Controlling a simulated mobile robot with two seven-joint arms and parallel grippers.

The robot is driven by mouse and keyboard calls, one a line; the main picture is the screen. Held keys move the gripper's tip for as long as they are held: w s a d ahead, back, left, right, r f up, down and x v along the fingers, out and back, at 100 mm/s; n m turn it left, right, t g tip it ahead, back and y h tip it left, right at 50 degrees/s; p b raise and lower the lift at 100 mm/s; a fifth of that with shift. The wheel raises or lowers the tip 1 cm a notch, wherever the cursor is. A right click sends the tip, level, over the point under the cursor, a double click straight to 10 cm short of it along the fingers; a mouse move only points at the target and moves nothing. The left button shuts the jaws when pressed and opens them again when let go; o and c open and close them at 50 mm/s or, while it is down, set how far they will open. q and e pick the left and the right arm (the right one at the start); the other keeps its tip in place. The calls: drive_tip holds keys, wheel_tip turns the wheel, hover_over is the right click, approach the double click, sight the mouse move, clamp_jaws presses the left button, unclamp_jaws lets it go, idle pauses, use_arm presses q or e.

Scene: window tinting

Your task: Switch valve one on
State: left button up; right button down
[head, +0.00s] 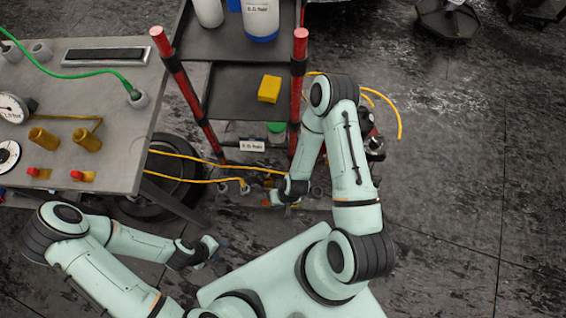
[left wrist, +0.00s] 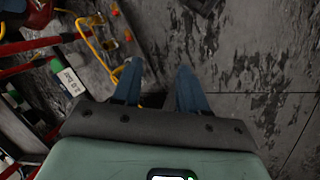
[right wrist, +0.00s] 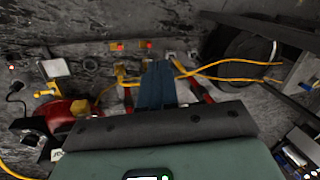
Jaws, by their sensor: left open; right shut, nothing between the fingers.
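Two small red-handled valves with orange bodies sit at the table's front edge, a left valve (head: 38,173) and a right valve (head: 82,176). Two more small red-and-orange fittings lie low near the floor in the right wrist view, one left (right wrist: 117,46) and one right (right wrist: 148,45). I cannot read which is valve one. My left gripper (head: 210,250) is open and empty, right of and below the table; its blue fingers stand apart in the left wrist view (left wrist: 158,88). My right gripper (head: 278,196) is shut and empty, low by the cart's foot; its fingers meet in the right wrist view (right wrist: 157,70).
The grey table (head: 120,150) carries a gauge (head: 12,107), brass fittings (head: 88,139) and a green hose (head: 75,62). A cart with red posts (head: 299,50) holds a yellow block (head: 269,89) and bottles. Yellow hoses (head: 200,158) run low between them.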

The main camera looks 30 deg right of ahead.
use_arm(q)
drive_tip(key=s+a+f+b, duration=0.2)
drive_tip(key=s+f+b, duration=0.4)
drive_tip(key=f, duration=0.5)
use_arm(e)
drive_tip(key=w+a+f+m+t+h+b, duration=0.1)
drive_tip(key=w+f+t+h+b, duration=0.3)
drive_tip(key=f, duration=1)
drive_tip(key=w+a+f+h+b, duration=0.1)
drive_tip(key=w+f+b, duration=0.55)
drive_tip(key=f, duration=0.75)
use_arm(q)
drive_tip(key=w+a+f+b, duration=0.1)
drive_tip(key=f+b, duration=0.4)
drive_tip(key=f, duration=0.5)
drive_tip(key=w+a+f+n+t+y+b, duration=0.1)
drive_tip(key=w+a+f+b, duration=0.1)
drive_tip(key=f, duration=0.9)
drive_tip(key=w+b, duration=0.1)
drive_tip(key=b, duration=0.1)
drive_tip(key=shift+a+y+b, duration=0.3)
drive_tip(key=shift+b, duration=0.05)
use_arm(e)
wheel_tip(320, 180, down, 14)
drive_tip(key=m+g+h, duration=0.2)
drive_tip(key=g+h, duration=0.2)
drive_tip(key=h, duration=0.1)
drive_tip(key=shift+m, duration=0.4)
